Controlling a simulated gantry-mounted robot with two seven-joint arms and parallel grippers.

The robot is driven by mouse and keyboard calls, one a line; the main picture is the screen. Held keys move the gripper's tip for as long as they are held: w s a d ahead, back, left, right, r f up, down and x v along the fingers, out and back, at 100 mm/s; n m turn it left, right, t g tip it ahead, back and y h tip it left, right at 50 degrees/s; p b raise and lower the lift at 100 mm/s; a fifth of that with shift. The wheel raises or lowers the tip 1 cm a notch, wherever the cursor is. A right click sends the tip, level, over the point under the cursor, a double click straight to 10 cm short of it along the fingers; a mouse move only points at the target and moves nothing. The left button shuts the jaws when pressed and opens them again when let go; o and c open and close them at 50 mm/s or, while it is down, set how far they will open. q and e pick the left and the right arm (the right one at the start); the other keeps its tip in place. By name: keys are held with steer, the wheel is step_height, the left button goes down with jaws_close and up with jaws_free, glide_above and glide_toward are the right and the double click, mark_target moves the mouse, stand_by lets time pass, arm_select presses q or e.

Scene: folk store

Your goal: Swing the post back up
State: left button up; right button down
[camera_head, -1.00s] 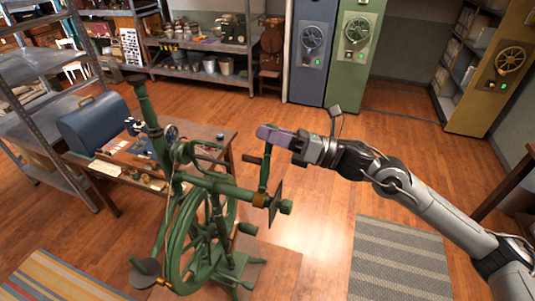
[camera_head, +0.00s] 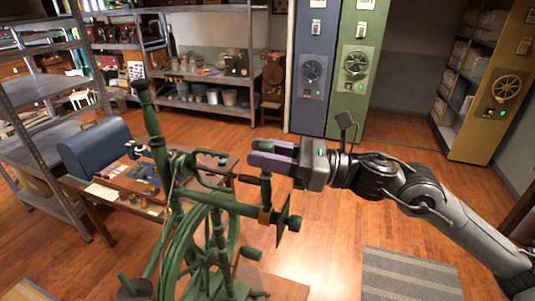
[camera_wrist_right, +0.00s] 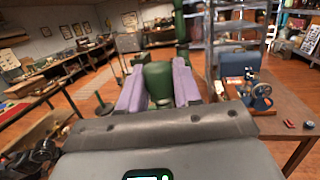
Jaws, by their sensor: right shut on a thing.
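A green spinning wheel (camera_head: 205,208) stands on the floor left of centre in the head view. A short green post (camera_head: 266,192) rises nearly upright near the right end of its beam. My right gripper (camera_head: 272,153) reaches in from the right, its purple fingers around the post's upper end. In the right wrist view, the green post (camera_wrist_right: 158,84) sits between both purple fingers (camera_wrist_right: 158,76), and the gripper is shut on it. The fingers partly hide the post's top.
A taller green upright (camera_head: 148,112) leans at the wheel's left. A wooden table (camera_head: 130,195) with a blue domed case (camera_head: 95,148) stands behind it. A striped rug (camera_head: 405,275) lies at the lower right. Blue and green cabinets line the back; open floor lies before them.

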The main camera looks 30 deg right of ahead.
arm_select(q)
steer(key=shift+d, duration=0.1)
arm_select(e)
steer(key=shift+s+a, duration=0.1)
steer(key=c, duration=1.1)
jaws_free()
steer(key=shift+o, duration=1.1)
arm_select(q)
steer(key=shift+f, duration=0.1)
